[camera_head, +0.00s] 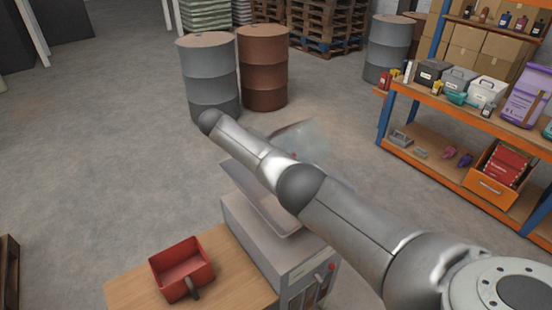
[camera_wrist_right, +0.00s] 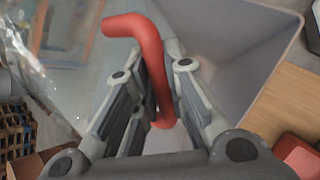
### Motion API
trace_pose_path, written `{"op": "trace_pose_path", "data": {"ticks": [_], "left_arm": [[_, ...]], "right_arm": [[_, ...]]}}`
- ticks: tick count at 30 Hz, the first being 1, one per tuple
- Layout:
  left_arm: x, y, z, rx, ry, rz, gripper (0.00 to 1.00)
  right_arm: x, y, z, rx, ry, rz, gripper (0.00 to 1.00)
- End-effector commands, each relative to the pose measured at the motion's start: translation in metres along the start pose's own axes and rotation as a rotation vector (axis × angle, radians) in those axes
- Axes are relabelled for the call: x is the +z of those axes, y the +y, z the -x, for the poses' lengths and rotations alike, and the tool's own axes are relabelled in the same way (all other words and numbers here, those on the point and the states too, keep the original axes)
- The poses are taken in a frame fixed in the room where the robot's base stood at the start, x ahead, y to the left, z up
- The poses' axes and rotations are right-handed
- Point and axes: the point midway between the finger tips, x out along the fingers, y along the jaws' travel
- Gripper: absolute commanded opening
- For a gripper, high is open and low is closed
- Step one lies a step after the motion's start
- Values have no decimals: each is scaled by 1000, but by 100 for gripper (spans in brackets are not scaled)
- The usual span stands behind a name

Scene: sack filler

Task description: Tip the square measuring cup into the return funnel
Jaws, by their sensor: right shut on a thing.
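The square measuring cup (camera_head: 182,268) is red with a dark handle and stands upright on a wooden tabletop left of the machine. A red corner of it (camera_wrist_right: 298,155) shows at the lower right of the right wrist view. The grey funnel (camera_head: 262,196) sits on the machine, partly behind my right arm; its sloping walls (camera_wrist_right: 235,60) show in the wrist view. My right gripper (camera_wrist_right: 157,65) is shut on a bent red handle (camera_wrist_right: 140,28), apparently of the clear cover (camera_head: 308,138) over the funnel. The head view hides this gripper behind the arm. My left gripper is out of view.
The grey machine body (camera_head: 270,245) adjoins the wooden tabletop (camera_head: 225,260). Drums (camera_head: 208,75) stand behind, and an orange shelf (camera_head: 460,115) with boxes stands at right. My right arm crosses above the funnel. The floor at left is mostly clear.

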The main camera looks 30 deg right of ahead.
Motion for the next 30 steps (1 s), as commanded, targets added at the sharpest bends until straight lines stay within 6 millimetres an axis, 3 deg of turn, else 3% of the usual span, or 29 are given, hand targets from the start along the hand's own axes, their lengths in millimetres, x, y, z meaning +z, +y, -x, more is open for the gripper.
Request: {"op": "trace_pose_path", "data": {"ticks": [1,10,13,30], "left_arm": [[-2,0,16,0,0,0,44],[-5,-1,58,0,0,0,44],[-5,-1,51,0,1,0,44],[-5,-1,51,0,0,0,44]], "right_arm": [[6,3,6,0,11,-6,0],[10,6,10,-3,115,-66,0],[6,4,7,-1,157,-89,0],[16,11,19,-4,380,-215,0]]}}
